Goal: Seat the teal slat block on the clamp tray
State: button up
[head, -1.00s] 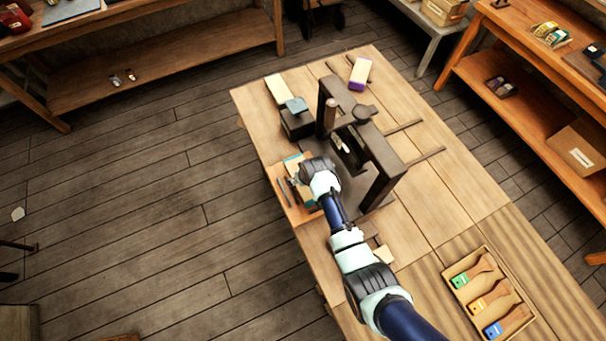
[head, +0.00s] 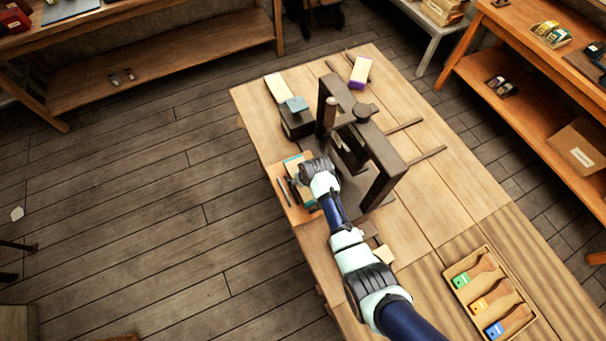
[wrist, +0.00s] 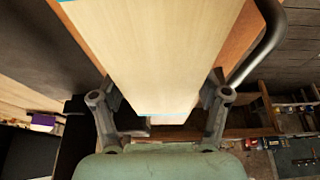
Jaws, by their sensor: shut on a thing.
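The teal slat block (wrist: 160,50) is a pale wooden block with thin teal edges. In the wrist view it lies between the two fingers of my gripper (wrist: 162,92), which is shut on it. In the head view the block (head: 293,161) shows only partly beside my gripper (head: 307,182), which hides the rest. The orange-brown clamp tray (head: 283,193) lies under and around it at the table's left edge, with dark bars on it. The tray (wrist: 252,32) also shows beside the block in the wrist view. I cannot tell whether the block touches the tray floor.
The dark handwheel press (head: 386,160) stands just right of my gripper. A dark box with a teal top (head: 297,104) stands behind the tray. A purple-and-cream block (head: 360,72) lies at the back. A tray of brushes (head: 455,278) is at front right. The table's right side is mostly clear.

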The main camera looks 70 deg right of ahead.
jog(key=shift+f+b, duration=0.4)
jog(key=shift+f, duration=0.15)
jog(key=o, duration=1.4)
jog(key=v, duration=1.2)
